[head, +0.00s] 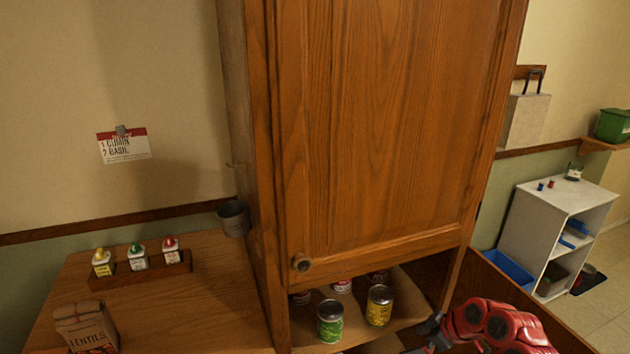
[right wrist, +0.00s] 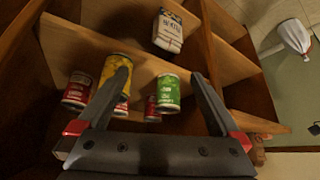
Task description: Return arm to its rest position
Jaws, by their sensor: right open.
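My right arm shows at the lower right of the head view, in front of the cabinet's open lower shelves, with its gripper (head: 428,328) partly in view. In the right wrist view my right gripper (right wrist: 163,84) is open, its two dark fingers apart with nothing held between them. A green can (head: 330,323) and a yellow can (head: 379,305) stand on the shelf under the closed door. In the right wrist view, the yellow can (right wrist: 119,72) is partly behind one finger and the green can (right wrist: 169,93) shows between the fingers. My left gripper is not in view.
A wooden cabinet (head: 390,130) with a closed door stands above the shelf. Red cans (right wrist: 77,91) and a pale package (right wrist: 168,31) are on the shelves.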

